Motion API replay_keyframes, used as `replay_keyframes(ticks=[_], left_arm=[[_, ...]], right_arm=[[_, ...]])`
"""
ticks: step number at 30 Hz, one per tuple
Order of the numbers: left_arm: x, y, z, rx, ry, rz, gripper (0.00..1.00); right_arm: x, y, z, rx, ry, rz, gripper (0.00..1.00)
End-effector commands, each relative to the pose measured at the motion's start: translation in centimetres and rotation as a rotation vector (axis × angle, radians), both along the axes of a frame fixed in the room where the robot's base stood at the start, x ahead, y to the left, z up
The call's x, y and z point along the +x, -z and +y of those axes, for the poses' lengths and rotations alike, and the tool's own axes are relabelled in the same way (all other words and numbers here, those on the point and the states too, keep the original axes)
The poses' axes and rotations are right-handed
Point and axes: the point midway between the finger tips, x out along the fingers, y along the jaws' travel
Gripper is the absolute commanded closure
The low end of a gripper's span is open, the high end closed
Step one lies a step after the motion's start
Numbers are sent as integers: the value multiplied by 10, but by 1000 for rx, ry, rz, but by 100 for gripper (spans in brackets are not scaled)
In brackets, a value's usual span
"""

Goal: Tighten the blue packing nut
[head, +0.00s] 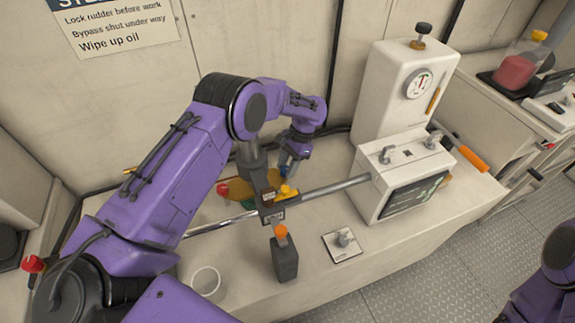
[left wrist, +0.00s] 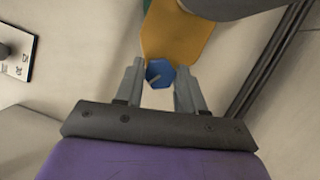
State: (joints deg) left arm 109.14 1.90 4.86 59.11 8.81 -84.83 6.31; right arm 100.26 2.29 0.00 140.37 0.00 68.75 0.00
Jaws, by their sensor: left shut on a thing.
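The blue packing nut (left wrist: 160,76) is a small hexagonal piece between the fingertips of my left gripper (left wrist: 158,88) in the left wrist view. The gripper is shut on it. In the head view my left gripper (head: 289,168) reaches down over the bench behind the steel rod (head: 335,186). The nut is mostly hidden there by the fingers and nearby parts. A yellow-orange piece (left wrist: 178,32) lies just beyond the nut in the wrist view. My right gripper is not in view.
A white tank with a gauge (head: 402,95) and a white box with a dark screen (head: 402,180) stand to the right. A dark bottle with an orange tip (head: 285,260), a switch plate (head: 343,244) and a white cup (head: 206,283) are in front. Bare bench (head: 425,230) shows at right.

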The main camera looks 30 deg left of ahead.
Motion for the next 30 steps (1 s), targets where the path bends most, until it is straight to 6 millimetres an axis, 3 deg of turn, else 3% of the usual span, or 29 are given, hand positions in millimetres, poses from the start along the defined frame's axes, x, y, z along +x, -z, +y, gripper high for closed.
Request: replay_keyframes(ticks=[7, 8, 10, 20, 23, 30], left_arm=[[1, -1, 0, 1, -1, -5, 92], [1, -1, 0, 1, -1, -5, 58], [1, -1, 0, 1, -1, -4, 36], [2, -3, 0, 0, -1, -3, 36], [8, -15, -3, -1, -1, -7, 36], [27, -68, -13, 0, -1, -7, 36]], right_arm=[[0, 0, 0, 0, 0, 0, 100], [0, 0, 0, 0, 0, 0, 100], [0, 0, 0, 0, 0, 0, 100], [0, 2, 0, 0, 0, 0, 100], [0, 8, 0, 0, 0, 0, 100], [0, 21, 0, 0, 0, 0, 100]])
